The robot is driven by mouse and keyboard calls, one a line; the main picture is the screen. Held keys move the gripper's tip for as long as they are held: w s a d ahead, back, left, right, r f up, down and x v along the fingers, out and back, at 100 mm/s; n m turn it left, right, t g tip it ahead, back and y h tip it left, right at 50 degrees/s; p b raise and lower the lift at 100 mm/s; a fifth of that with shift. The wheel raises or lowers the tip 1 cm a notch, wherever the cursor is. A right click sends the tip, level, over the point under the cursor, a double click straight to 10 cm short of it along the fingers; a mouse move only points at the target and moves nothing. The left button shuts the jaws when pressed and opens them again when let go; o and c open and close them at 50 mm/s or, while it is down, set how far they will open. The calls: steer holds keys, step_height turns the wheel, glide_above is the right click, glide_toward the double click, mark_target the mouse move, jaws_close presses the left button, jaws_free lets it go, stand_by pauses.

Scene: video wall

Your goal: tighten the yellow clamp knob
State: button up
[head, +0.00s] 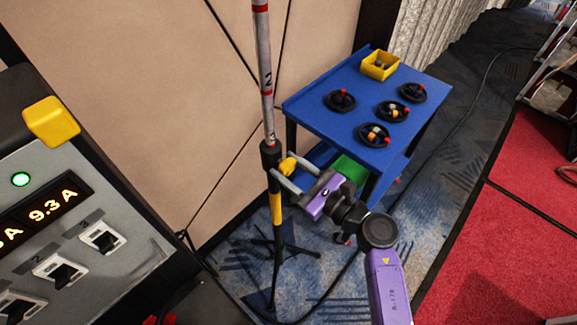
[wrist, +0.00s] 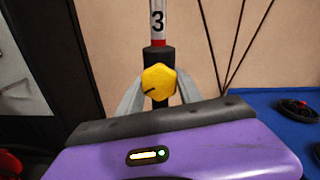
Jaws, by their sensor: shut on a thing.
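The yellow clamp knob (wrist: 158,81) sits on the black collar (wrist: 157,59) of an upright stand, below the numbered pole (head: 265,75). The knob has flat sides and a dark line on its face. It also shows in the head view (head: 287,166), partly covered by my gripper (head: 283,168). In the wrist view my gripper (wrist: 156,93) has one grey finger on each side of the knob and is shut on it. The lower edge of the knob is close to the dark top of my gripper's purple body.
A blue cart (head: 345,124) with several black wheel-like parts and a yellow bin (head: 380,65) stands right of the pole. A panel with switches (head: 62,270) is at the left. A red platform (head: 530,210) lies at the right. Cables run over the carpet.

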steer(key=shift+m+p, duration=1.05)
steer(key=shift+m, duration=1.45)
steer(key=shift+s, duration=0.1)
steer(key=o, duration=1.4)
steer(key=shift+c, duration=0.2)
steer(key=b+v, duration=0.1)
steer(key=v, duration=0.6)
steer(key=shift+s+d+b, duration=0.25)
steer(key=shift+d+b, duration=0.05)
steer(key=shift+f, duration=0.1)
